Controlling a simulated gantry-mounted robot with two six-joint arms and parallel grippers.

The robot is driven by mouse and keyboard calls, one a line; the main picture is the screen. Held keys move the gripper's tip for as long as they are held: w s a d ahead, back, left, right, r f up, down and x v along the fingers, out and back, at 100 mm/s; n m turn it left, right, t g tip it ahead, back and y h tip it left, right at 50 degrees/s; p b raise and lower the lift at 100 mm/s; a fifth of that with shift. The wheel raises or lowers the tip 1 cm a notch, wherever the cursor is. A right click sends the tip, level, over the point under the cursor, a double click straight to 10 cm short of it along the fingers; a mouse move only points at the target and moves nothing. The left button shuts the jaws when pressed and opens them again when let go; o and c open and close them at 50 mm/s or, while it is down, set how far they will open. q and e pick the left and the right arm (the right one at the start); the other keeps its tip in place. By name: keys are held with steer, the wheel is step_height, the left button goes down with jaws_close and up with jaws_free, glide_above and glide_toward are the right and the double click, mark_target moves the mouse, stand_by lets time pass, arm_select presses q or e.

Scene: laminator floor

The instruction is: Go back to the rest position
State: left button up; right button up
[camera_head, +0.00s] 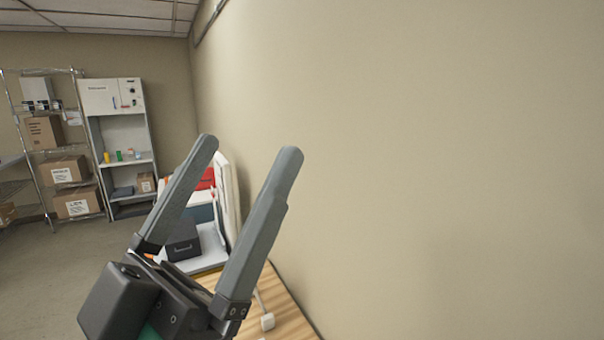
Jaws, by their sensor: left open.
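My left gripper (250,152) is raised in the middle of the head view, its two long grey fingers spread apart and pointing up. Nothing is between the fingers; the beige wall and part of a white machine show behind them. My right gripper is not in the view.
A wooden table (286,318) stands along the wall (430,150), with a white machine (229,190) on it partly hidden behind my gripper. A wire shelf (40,150) with cardboard boxes and a white cabinet (112,97) stand at the back left. The floor (60,270) at left is clear.

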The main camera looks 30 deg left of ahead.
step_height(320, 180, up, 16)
steer(key=p, duration=1.4)
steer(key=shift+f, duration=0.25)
